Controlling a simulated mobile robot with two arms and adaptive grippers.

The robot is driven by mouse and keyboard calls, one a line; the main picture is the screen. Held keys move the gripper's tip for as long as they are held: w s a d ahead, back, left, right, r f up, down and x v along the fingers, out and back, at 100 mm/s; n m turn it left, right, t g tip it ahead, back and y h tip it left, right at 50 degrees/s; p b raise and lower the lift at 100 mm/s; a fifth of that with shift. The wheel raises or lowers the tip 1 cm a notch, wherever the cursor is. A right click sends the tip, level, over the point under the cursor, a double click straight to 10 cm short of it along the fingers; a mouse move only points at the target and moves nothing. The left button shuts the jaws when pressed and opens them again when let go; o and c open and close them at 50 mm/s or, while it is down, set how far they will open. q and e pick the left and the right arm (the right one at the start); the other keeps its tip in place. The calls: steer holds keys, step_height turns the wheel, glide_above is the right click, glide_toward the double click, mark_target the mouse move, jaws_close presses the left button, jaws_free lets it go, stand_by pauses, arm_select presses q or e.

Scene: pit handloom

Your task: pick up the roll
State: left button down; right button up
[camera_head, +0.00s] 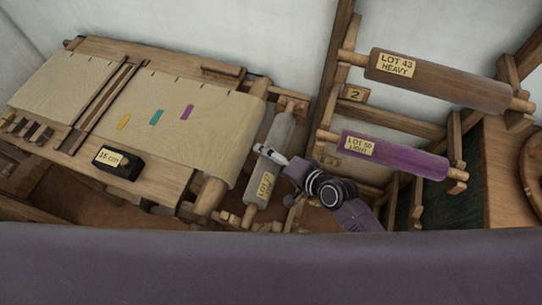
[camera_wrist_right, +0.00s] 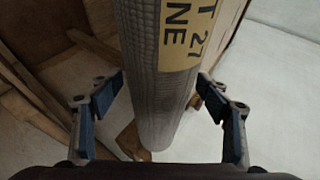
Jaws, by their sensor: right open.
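A grey roll (camera_head: 277,133) stands slanted beside the loom's right end, with a paper label reading LOT 2-something. In the right wrist view the same grey roll (camera_wrist_right: 150,100) runs lengthwise between my fingers; its label reads "27" and "NE". My right gripper (camera_head: 269,152) is at the middle of this roll in the head view. In the right wrist view my right gripper (camera_wrist_right: 162,82) is open, one blue-padded finger on each side of the roll, with gaps visible. Two other rolls lie on the rack: brown LOT 43 HEAVY (camera_head: 450,86) and purple LOT 58 (camera_head: 410,159). My left gripper is not in view.
The loom (camera_head: 165,184) with cream cloth (camera_head: 205,125) fills the left, with a black block labelled 16 cm (camera_head: 118,164) on it. The wooden rack (camera_head: 400,124) stands at the right, beside a wooden table (camera_head: 505,170). A pale wall is behind.

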steer(key=c, duration=1.7)
steer(key=shift+r, duration=0.1)
steer(key=shift+c, duration=0.9)
